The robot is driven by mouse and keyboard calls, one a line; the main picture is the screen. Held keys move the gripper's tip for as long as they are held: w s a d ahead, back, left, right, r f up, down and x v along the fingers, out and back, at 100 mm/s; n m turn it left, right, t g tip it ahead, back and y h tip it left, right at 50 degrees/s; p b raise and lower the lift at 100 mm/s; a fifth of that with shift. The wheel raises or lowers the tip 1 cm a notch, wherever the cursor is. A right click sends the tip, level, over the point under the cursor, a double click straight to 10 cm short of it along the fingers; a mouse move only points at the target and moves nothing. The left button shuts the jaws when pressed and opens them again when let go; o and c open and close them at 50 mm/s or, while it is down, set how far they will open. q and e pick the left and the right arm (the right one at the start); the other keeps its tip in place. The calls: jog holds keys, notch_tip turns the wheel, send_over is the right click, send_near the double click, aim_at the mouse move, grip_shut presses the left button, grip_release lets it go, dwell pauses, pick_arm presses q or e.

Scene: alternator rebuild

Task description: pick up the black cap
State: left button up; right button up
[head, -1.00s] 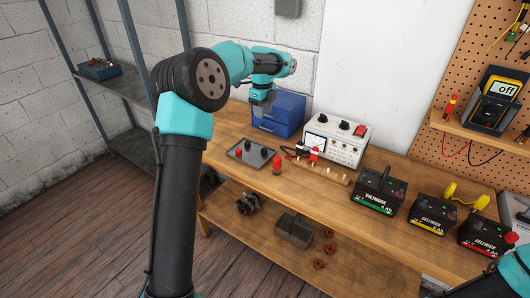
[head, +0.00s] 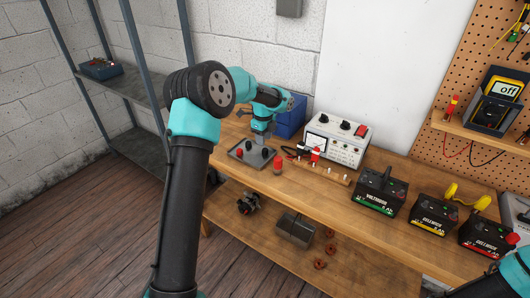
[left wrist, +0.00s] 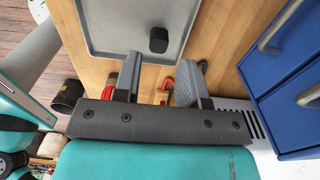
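A grey tray (head: 236,161) lies on the bench with small black caps and a red one on it. One black cap (left wrist: 158,40) stands on the tray in the left wrist view, beyond my fingertips and between their lines. My left gripper (head: 262,140) hangs over the tray, pointing down, and partly hides what is on it. In the left wrist view the left gripper (left wrist: 160,65) is open, with nothing between its fingers. Only a teal part of my right arm shows at the lower right of the head view; its gripper is out of frame.
A blue drawer cabinet (head: 291,117) stands close behind the left gripper. A red-topped post (head: 277,164) is just right of the tray, then a white power supply (head: 338,139). Several batteries, including a green-striped one (head: 378,193), stand farther right.

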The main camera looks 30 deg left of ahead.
aim_at(265, 152)
pick_arm(q)
jog(key=shift+a+f, duration=0.2)
jog(key=shift+f, duration=2.35)
jog(key=c, duration=0.5)
